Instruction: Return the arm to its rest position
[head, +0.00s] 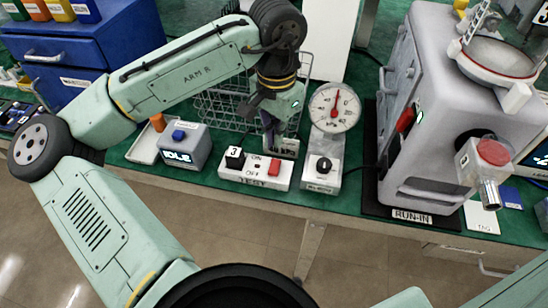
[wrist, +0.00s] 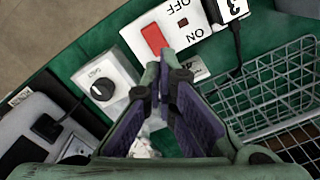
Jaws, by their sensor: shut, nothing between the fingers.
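My arm reaches across the green bench in the head view, bent down at the wrist. My gripper (head: 272,140) hangs just behind the white switch strip (head: 238,178), close to its red rocker switch. In the wrist view my gripper (wrist: 168,75) is shut and empty, its purple-padded fingers meeting beside the red switch (wrist: 154,39). I cannot tell whether the fingertips touch the strip. The strip carries ON and OFF marks and a black plug (head: 235,157) labelled 3.
A dial gauge (head: 336,108) stands over a knob box (head: 322,172) right of my gripper. A wire basket (head: 215,108) is behind. A blue-button box (head: 183,145) reads IDLE. A large grey machine (head: 440,110) stands right, blue drawers (head: 60,55) left.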

